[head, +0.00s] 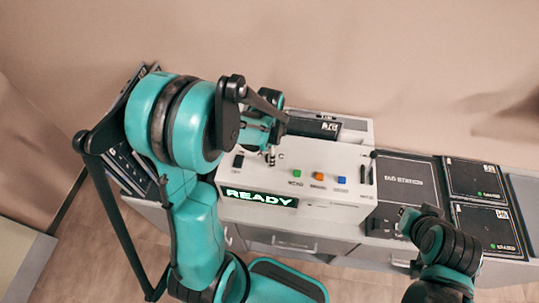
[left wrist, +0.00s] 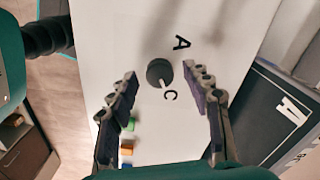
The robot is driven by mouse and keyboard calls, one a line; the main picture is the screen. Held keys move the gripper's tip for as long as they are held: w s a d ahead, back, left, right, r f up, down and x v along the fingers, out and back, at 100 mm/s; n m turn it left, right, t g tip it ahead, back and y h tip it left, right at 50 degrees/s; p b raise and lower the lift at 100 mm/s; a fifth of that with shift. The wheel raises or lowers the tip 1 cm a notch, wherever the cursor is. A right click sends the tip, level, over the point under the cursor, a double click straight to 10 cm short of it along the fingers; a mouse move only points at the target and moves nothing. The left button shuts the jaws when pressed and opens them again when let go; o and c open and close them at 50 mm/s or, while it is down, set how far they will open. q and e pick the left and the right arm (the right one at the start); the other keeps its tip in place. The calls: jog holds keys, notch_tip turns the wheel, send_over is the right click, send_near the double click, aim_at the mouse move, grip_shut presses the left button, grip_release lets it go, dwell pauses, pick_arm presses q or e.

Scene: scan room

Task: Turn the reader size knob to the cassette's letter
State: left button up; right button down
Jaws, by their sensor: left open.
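The white reader (head: 350,157) stands on the counter with READY lit green on its screen (head: 258,198). In the left wrist view its dark round size knob (left wrist: 156,70) has a white pointer toward the printed letter C (left wrist: 171,96); the letter A (left wrist: 181,42) is above. A dark cassette (left wrist: 262,112) with a white A label lies beyond the reader's edge; it also shows behind the reader (head: 314,127). My left gripper (left wrist: 165,76) is open, its fingers on either side of the knob; contact is unclear. My right gripper (head: 406,222) is at the counter front; its jaw state is unclear.
Green (head: 297,174), orange (head: 319,176) and blue (head: 341,180) buttons are on the reader's top. A dark station pad (head: 405,182) and dark panels (head: 474,178) lie to the right. A rack (head: 122,163) stands at left, partly behind my left arm.

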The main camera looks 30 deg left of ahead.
pick_arm(q)
jog(key=shift+f, duration=0.25)
grip_shut()
